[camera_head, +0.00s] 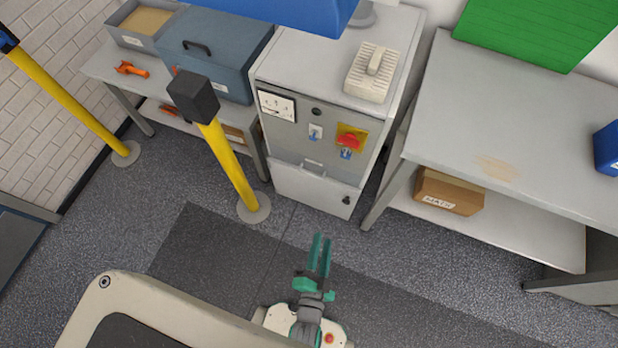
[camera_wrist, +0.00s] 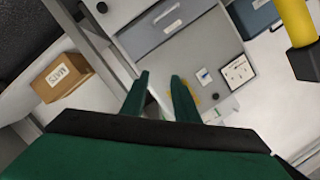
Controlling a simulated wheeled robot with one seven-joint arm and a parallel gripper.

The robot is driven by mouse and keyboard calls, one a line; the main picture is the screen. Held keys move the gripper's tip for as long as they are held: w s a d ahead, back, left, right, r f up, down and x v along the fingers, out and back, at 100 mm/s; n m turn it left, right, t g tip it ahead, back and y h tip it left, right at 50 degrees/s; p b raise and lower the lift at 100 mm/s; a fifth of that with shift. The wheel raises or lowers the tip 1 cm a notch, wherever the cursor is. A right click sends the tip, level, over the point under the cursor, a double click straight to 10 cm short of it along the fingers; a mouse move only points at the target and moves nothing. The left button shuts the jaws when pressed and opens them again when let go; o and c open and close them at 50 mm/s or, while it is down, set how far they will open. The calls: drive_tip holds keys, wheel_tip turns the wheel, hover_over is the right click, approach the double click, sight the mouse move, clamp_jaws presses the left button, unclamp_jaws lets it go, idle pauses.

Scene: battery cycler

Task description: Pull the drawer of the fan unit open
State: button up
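The fan unit (camera_head: 285,135) is a grey cabinet standing between two tables. Its front carries a dial gauge (camera_head: 277,105), a knob and a red switch on a yellow plate (camera_head: 350,139). In the wrist view the cabinet front (camera_wrist: 205,45) appears tilted, with the gauge (camera_wrist: 238,72) at right. My gripper (camera_head: 321,240) is open and empty, in front of the cabinet and apart from it.
A yellow post (camera_head: 230,165) stands left of the cabinet front. A blue toolbox (camera_head: 213,60) sits on the left table. The right table (camera_head: 500,120) has a cardboard box (camera_head: 448,192) on its lower shelf. Floor before the drawer is clear.

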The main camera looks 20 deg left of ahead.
drive_tip(key=w+a+f+m+y, duration=0.1)
drive_tip(key=w+a+f+m, duration=0.2)
drive_tip(key=w, duration=0.9)
drive_tip(key=w+a+f+m+y, duration=0.2)
drive_tip(key=w+a+f+m, duration=0.2)
drive_tip(key=w+a+f, duration=0.6)
drive_tip(key=w+f, duration=0.1)
drive_tip(key=w, duration=0.2)
drive_tip(key=shift+w+f+m, duration=0.3)
clamp_jaws()
